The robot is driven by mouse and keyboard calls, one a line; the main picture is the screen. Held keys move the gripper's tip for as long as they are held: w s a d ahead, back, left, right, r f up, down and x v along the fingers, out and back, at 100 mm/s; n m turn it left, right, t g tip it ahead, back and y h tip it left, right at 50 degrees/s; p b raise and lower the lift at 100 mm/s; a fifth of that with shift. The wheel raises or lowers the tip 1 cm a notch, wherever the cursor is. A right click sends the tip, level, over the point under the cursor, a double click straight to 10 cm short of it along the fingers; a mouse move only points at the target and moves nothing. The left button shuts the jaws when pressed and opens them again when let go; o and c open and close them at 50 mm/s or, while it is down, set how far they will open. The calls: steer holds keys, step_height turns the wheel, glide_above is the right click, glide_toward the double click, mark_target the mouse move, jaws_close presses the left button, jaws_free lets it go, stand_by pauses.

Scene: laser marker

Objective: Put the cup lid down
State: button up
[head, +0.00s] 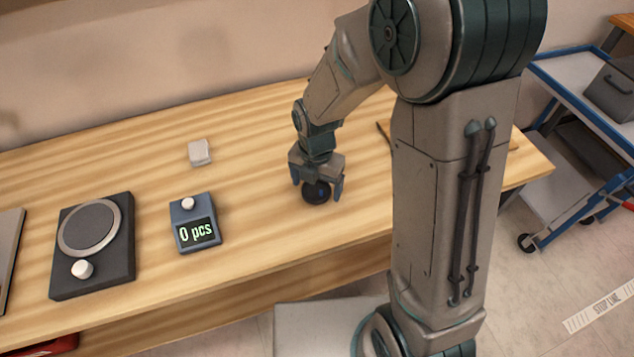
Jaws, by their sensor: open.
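A dark, round object, which I take to be the cup lid (317,193), sits at the wooden table's surface under my arm. My gripper (318,188) points down over it, with one finger on its left and one on its right. The fingers are open. I cannot tell whether either finger touches the lid. The palm hides part of the lid's top.
A blue counter reading "0 pcs" (195,223) and a black device with a round plate (118,246) stand to the left. A small white block (200,152) lies farther back. A blue trolley (560,90) stands right of the table (258,215). Wood around the lid is clear.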

mark_target(317, 191)
step_height(317, 191, up, 12)
steer(key=p, duration=0.1)
steer(key=s+d+r+m+t, duration=0.1)
steer(key=s+d+m, duration=0.5)
steer(key=m, duration=0.9)
steer(key=s+d+r+m+t, duration=0.1)
steer(key=s+d+r+m, duration=0.3)
steer(key=m, duration=1.1)
steer(key=shift+s+d+t, duration=0.3)
steer(key=shift+s+d, duration=0.7)
